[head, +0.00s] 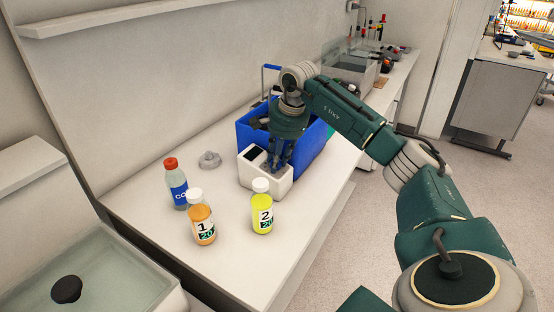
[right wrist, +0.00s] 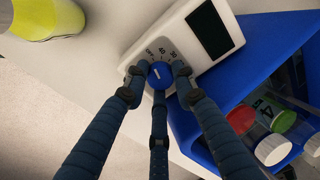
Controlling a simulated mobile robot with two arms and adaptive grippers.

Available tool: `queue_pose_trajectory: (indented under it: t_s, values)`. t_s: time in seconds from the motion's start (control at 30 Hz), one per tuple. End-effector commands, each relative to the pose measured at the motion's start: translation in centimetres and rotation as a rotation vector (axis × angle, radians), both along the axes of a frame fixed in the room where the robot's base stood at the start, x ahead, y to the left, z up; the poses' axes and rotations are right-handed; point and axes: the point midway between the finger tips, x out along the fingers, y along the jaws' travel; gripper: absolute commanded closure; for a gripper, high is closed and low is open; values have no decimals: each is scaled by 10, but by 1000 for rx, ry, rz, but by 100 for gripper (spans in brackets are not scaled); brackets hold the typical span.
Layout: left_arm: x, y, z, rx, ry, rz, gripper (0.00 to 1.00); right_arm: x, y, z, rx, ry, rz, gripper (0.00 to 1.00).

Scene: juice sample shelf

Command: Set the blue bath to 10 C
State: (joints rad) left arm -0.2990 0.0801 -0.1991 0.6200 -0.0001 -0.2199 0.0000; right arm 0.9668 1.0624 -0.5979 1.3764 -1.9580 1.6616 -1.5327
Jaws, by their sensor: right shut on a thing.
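The blue bath (head: 312,152) stands on the bench with a white control box (head: 262,187) at its front. The box also shows in the right wrist view (right wrist: 178,32), with a dark, blank-looking display (right wrist: 209,30) and a round blue dial (right wrist: 160,75). The marks OFF, 40 and 30 show around the dial; others are hidden by my fingers. A small white line is on the dial, but I cannot tell its exact setting. My right gripper (head: 275,168) is shut on the dial, its fingers around it in the right wrist view (right wrist: 157,80). My left gripper is out of view.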

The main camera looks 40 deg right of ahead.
Motion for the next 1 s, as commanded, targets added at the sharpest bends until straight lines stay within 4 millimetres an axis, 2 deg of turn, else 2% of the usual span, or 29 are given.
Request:
queue_pose_trajectory:
  t_s: [0.37,1.0]
  values:
    - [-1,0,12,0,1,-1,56,1,0,3,47,15,-182,100]
    - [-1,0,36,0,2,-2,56,2,0,3,197,57,-763,100]
